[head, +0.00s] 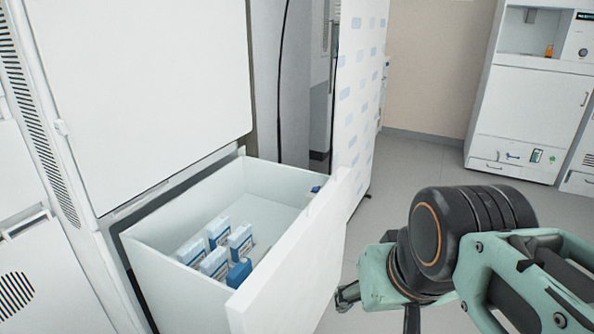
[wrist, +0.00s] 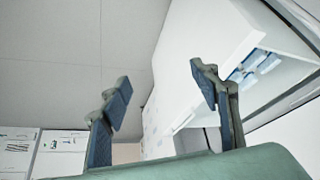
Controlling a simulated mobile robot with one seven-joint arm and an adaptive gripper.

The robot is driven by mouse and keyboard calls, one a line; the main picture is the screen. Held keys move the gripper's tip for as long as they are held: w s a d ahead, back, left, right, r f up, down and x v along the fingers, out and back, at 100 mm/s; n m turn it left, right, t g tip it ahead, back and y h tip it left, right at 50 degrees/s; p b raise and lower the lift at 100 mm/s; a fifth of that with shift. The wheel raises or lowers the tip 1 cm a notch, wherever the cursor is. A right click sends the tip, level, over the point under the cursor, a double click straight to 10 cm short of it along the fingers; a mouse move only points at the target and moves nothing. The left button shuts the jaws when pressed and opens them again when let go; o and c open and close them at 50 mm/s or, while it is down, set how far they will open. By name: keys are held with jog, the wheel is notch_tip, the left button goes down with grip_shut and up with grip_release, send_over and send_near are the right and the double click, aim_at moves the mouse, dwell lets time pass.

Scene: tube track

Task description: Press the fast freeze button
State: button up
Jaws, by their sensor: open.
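I cannot make out a button marked fast freeze in either view. The white freezer (head: 140,75) stands at the left in the head view, with its lower drawer (head: 285,290) pulled open. A small blue spot (head: 315,189) shows at the far end of the drawer's front edge; I cannot tell what it is. My gripper (head: 347,298) is just right of the drawer front, partly hidden by my arm. In the wrist view my gripper (wrist: 160,78) has its fingers apart with nothing between them, and the drawer front (wrist: 205,40) shows behind.
Several blue-and-white boxes (head: 216,262) stand inside the drawer. A white patterned panel (head: 358,90) stands beyond it. A white cabinet (head: 528,110) is at the back right. The grey floor (head: 425,160) between is clear.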

grip_shut()
dwell(1.4)
